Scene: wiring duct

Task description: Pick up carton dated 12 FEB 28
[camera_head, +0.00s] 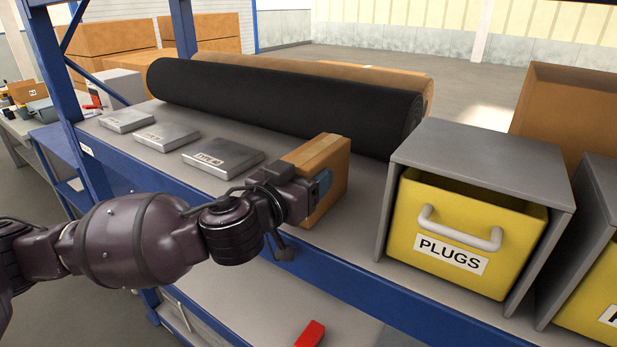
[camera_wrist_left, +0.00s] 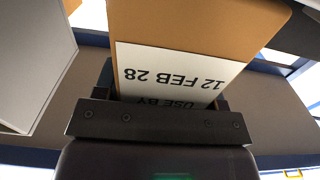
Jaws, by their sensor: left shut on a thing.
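The carton (camera_head: 329,168) is a brown box at the shelf's middle, just left of the yellow PLUGS drawer. In the left wrist view the carton (camera_wrist_left: 190,25) bears a white label reading "USE BY 12 FEB 28", upside down in the picture. My left gripper (camera_head: 312,190) reaches it from the front left and is shut on it. The fingers show at both sides of the label in the left wrist view (camera_wrist_left: 165,100). Whether the carton touches the shelf is hard to tell. My right gripper is not in view.
A yellow PLUGS drawer (camera_head: 462,232) sits in a grey housing (camera_head: 480,150) right of the carton. A long black roll (camera_head: 285,100) lies behind it. Three flat grey metal boxes (camera_head: 222,157) lie to the left. The blue shelf edge (camera_head: 350,277) runs along the front.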

